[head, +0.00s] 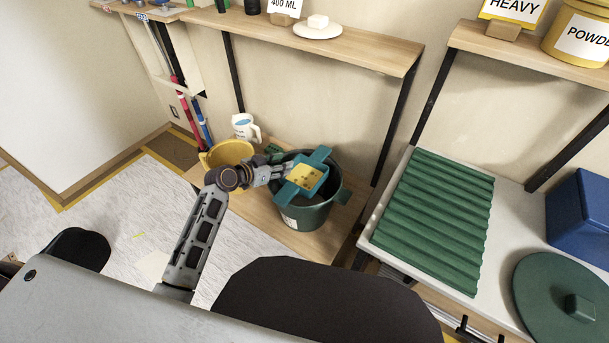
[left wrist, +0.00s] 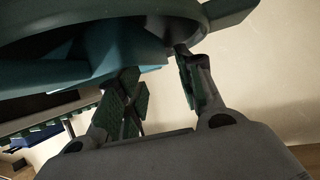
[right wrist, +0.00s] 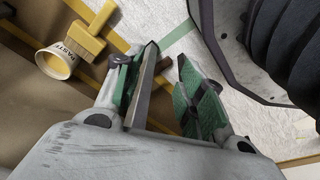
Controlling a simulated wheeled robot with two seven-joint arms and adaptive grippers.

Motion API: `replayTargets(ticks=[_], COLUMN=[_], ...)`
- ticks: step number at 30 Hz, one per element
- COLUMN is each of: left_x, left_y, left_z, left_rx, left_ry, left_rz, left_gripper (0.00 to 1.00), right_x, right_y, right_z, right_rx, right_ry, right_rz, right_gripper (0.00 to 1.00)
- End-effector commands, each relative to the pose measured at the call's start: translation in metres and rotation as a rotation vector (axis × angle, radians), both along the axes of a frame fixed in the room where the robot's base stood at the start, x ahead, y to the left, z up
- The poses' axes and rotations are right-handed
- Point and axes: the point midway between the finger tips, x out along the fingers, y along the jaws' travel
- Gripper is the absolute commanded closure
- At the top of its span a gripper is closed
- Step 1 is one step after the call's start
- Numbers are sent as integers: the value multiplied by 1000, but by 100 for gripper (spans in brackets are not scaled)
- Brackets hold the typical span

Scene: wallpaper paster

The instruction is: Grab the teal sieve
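The teal sieve (head: 319,155) lies across the top of a dark green bucket (head: 306,217), with a speckled yellow patch in its middle. My left gripper (head: 284,172) is at the sieve's left side, at the bucket's rim. In the left wrist view, my left gripper (left wrist: 163,88) has its fingers apart, with a teal part of the sieve (left wrist: 140,48) just beyond and above them. Contact cannot be told.
A yellow bucket (head: 229,151) and white jug (head: 244,126) stand left of the green bucket on a low wooden shelf. A wooden shelf (head: 370,55) hangs above. A green corrugated tray (head: 436,218) lies right. A paste cup (right wrist: 55,62) shows in the right wrist view.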

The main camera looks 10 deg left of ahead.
Motion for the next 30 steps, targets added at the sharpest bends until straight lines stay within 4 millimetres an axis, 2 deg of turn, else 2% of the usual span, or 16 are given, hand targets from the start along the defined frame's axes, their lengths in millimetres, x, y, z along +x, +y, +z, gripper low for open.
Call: replayTargets(ticks=[9,20,30], left_x=[9,36,42], left_y=[-5,-21,-25], left_z=[-6,-20,-24], left_rx=[-2,-2,0], left_ry=[0,-1,0], left_rz=[1,2,1], left_gripper=[63,63,63], right_x=[0,17,14], right_y=[-1,5,8], right_z=[-2,19,24], right_rx=[-2,5,8], right_ry=[9,-7,1], right_rz=[0,3,2], right_gripper=[60,60,60])
